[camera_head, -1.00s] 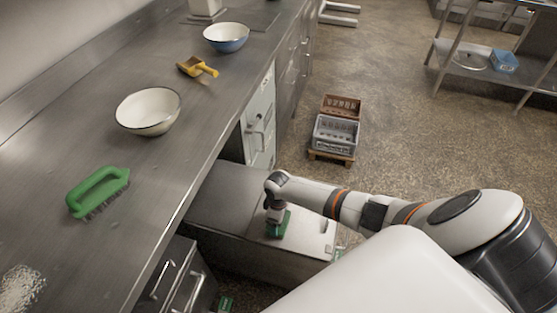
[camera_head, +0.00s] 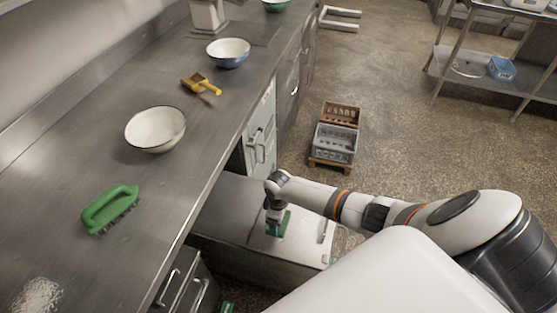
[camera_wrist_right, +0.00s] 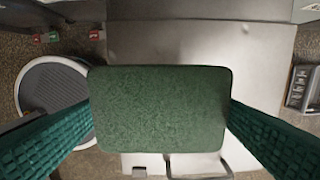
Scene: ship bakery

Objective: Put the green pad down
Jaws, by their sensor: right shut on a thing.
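The green pad (camera_wrist_right: 160,108) is a flat rounded rectangle. It fills the middle of the right wrist view, between the two dark green textured fingers of my right gripper (camera_wrist_right: 158,122). The fingers are shut on its left and right sides. In the head view, my right gripper (camera_head: 276,215) points down with the green pad (camera_head: 280,226) below it, over the steel top of a low unit (camera_head: 225,200) beside the counter. I cannot tell whether the pad touches that top. My left gripper is not in view.
The steel counter (camera_head: 75,150) holds a green brush (camera_head: 110,208), a cream bowl (camera_head: 156,128), a yellow-handled scoop (camera_head: 203,84), a blue bowl (camera_head: 228,53) and white powder (camera_head: 38,294). Crates (camera_head: 336,138) stand on the floor beyond the low unit. A round dark-topped thing (camera_wrist_right: 55,85) shows in the wrist view.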

